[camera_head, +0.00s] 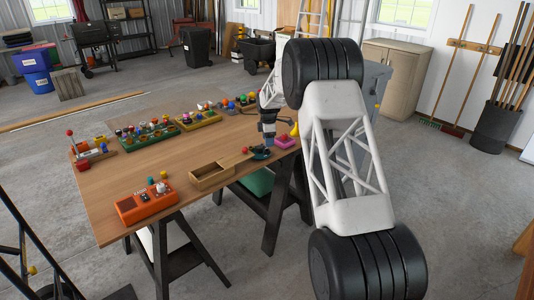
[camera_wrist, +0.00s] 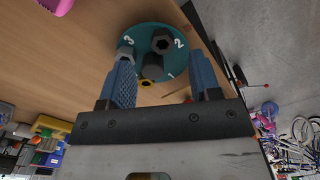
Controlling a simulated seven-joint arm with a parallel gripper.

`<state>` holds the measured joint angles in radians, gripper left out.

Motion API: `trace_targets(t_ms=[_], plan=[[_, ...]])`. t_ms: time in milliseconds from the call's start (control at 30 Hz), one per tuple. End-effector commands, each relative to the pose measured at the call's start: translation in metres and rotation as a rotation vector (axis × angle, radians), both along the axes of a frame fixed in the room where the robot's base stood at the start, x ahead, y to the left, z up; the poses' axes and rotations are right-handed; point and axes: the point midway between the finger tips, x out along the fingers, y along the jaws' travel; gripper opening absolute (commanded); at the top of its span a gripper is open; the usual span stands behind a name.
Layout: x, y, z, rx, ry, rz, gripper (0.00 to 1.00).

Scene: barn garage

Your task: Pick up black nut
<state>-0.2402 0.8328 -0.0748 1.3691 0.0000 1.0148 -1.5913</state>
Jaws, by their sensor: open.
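A round teal disc (camera_wrist: 141,34) with white numbers lies on the wooden table in the wrist view; it also shows small in the head view (camera_head: 259,154). A black hexagonal nut (camera_wrist: 162,40) stands near the number 2. A dark grey hexagonal piece (camera_wrist: 155,68) is closer to me, with a yellow piece (camera_wrist: 148,83) beside it. A lighter grey nut (camera_wrist: 125,52) is near the number 3, partly hidden by my left finger. My gripper (camera_wrist: 162,60) is open, its blue fingers either side of the dark pieces. I cannot tell whether a finger touches anything.
The wooden table (camera_head: 172,167) has an open wooden box (camera_head: 211,176) left of the disc and an orange box (camera_head: 146,204) at its front. A pink tray (camera_head: 285,141) is close to my gripper. Coloured trays line the far side. The table's middle is clear.

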Motion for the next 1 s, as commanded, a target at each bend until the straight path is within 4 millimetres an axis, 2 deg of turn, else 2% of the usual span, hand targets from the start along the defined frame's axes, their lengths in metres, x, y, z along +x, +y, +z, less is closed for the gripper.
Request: trace_targets(t_ms=[333,733,1000], plan=[[0.000,0.000,-0.005,0.000,0.000,0.000,0.57],[-0.002,0.001,-0.044,0.000,0.000,0.000,0.57],[-0.002,0.001,-0.052,0.000,-0.001,0.000,0.57]])
